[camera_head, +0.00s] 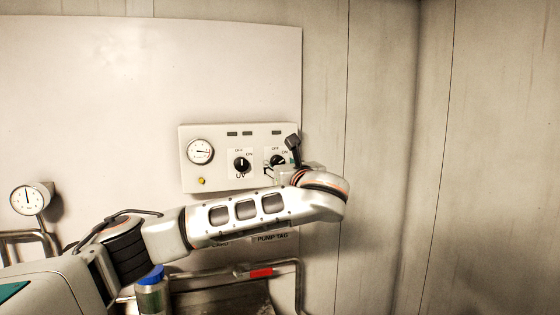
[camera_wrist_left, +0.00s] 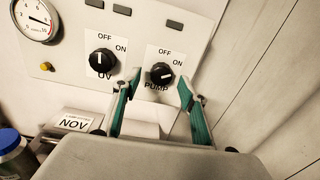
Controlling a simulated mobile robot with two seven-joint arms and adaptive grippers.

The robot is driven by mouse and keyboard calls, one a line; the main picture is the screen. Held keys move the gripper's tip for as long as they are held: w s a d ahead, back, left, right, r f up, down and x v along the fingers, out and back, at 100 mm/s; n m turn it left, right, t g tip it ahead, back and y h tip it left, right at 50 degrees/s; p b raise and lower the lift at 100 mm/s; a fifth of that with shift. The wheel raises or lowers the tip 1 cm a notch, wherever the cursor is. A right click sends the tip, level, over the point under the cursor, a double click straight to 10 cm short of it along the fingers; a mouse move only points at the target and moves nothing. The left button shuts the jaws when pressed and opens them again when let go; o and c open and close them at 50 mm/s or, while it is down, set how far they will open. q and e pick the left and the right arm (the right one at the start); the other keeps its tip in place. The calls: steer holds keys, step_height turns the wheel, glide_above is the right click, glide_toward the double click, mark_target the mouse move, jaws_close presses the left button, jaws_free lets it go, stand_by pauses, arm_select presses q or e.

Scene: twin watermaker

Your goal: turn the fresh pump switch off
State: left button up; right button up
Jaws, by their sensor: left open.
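The pump switch is a round black knob (camera_wrist_left: 160,74) on a white plate with OFF above, ON at upper right and PUMP below. Its white mark points to the right, on the ON side, in the left wrist view. In the head view the knob (camera_head: 277,160) is partly covered by my gripper. My left gripper (camera_wrist_left: 159,82) is open, with one green-padded finger on each side of the pump knob. I cannot tell whether either finger touches it. In the head view the left gripper (camera_head: 283,166) is at the panel's right side. My right gripper is not in view.
The UV knob (camera_head: 242,164) is just left, its mark toward OFF; it also shows in the left wrist view (camera_wrist_left: 102,62). A gauge (camera_head: 200,151) and yellow button (camera_head: 201,181) share the panel (camera_head: 221,182). Pipes and a blue-capped bottle (camera_head: 151,276) are below.

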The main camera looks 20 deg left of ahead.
mark_target(278, 162)
arm_select(q)
steer(key=shift+x, duration=0.95)
steer(key=shift+w+a, duration=0.1)
steer(key=shift+w, duration=0.15)
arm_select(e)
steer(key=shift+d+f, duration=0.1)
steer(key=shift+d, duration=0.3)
arm_select(q)
steer(key=c, duration=1.1)
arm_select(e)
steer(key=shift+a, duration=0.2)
